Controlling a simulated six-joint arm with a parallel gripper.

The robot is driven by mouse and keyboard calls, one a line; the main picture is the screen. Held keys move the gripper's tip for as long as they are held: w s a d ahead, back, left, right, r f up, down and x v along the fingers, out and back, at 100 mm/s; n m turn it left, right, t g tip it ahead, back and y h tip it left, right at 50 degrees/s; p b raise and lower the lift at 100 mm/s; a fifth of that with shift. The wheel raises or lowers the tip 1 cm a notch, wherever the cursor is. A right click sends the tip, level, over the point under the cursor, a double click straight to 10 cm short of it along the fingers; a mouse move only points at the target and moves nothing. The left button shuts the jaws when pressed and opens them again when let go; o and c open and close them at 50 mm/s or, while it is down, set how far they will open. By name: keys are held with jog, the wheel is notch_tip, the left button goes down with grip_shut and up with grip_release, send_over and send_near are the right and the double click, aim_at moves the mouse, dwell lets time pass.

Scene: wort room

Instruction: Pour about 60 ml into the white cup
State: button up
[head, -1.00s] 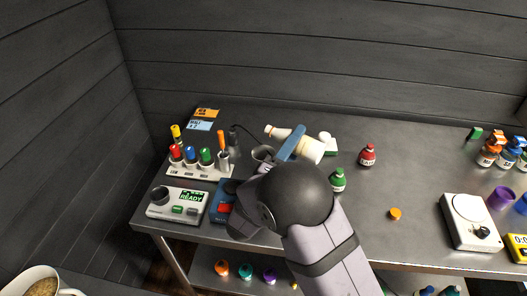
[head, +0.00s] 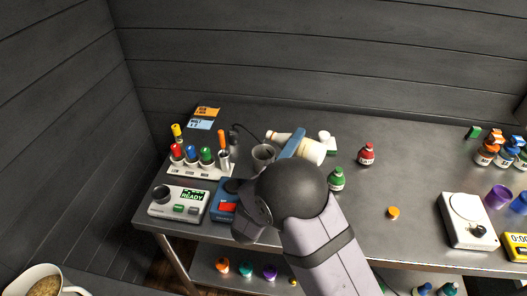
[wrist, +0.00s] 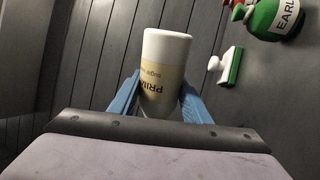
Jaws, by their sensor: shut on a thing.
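My gripper (head: 291,145) is shut on a white bottle (head: 312,151) with a cream label. In the wrist view the bottle (wrist: 168,50) sits between the two blue fingers (wrist: 160,92), its label reading "PRIM…" and "sugar" upside down. I cannot make out any stream or the cup's liquid level.
A rack of coloured markers (head: 190,157), a console reading READY (head: 178,203) and a blue device (head: 223,204) stand at left. A green bottle (head: 337,180), a red bottle (head: 366,155) and an orange cap (head: 393,213) are at right. A white scale (head: 467,220) stands farther right.

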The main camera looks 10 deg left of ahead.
jog(key=shift+d, duration=0.1)
jog(key=shift+s+d, duration=0.15)
jog(key=shift+d, duration=0.05)
jog(key=shift+d, duration=0.15)
jog(key=shift+n+p, duration=0.8)
jog(key=shift+p, duration=0.05)
dwell(1.4)
jog(key=m+b, duration=0.2)
jog(key=b, duration=0.1)
jog(key=shift+d+f, duration=0.15)
jog(key=shift+f, duration=0.2)
jog(key=shift+s+r+m+h, duration=0.1)
jog(key=shift+r+m+h, duration=0.3)
jog(key=shift+r+m, duration=0.35)
jog(key=shift+r+m+g+h+b, duration=0.35)
jog(key=shift+m+b, duration=0.2)
jog(key=shift+b, duration=0.1)
jog(key=f+m+b, duration=0.1)
jog(key=b, duration=0.1)
jog(key=shift+d+m+b, duration=0.15)
jog(key=shift+m+b, duration=0.15)
jog(key=shift+b, duration=0.05)
